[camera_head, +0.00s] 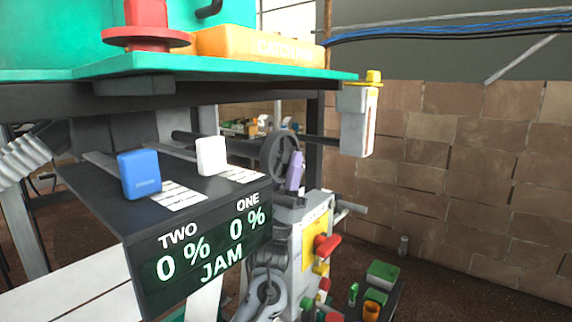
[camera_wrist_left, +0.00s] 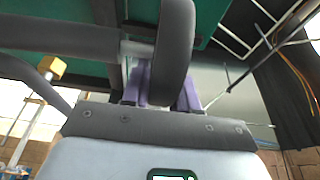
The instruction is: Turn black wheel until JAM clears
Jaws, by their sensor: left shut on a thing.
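The black wheel (camera_head: 279,160) stands upright under the green tabletop, at the end of a dark shaft. My left gripper (camera_head: 295,174), with purple fingers, is at the wheel's right side. In the left wrist view, the purple fingers (camera_wrist_left: 160,88) lie on both sides of the wheel's rim (camera_wrist_left: 174,50) and are shut on it. The black display box (camera_head: 205,250) reads TWO 0 %, ONE 0 % and JAM in pale letters. My right gripper is not in view.
A blue block (camera_head: 139,174) and a white block (camera_head: 211,156) stand on the display box. The green tabletop (camera_head: 230,68) overhangs the wheel. A grey post with a yellow cap (camera_head: 358,120) hangs at its right corner. Red and yellow knobs (camera_head: 327,246) jut out below the wheel.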

